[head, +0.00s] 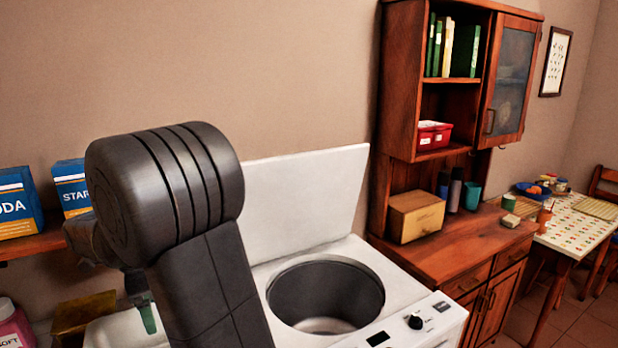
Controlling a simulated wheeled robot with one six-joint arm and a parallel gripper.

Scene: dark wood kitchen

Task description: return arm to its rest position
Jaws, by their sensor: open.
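My dark grey arm rises large in the left foreground of the head view, bent at a thick ribbed joint. My gripper (146,312) shows only partly, at the lower left behind the arm, pointing down. One finger with a green tip is visible; the rest is hidden by my arm. It is open, and I see nothing held in it. It hangs left of the white top-loading washer (405,287).
The washer's lid (305,200) stands up, its round drum (325,292) open. Blue boxes (16,203) sit on a wooden shelf (35,241) at left. A pink container (12,328) is below. A wooden hutch (440,250) and a table (572,228) stand at right.

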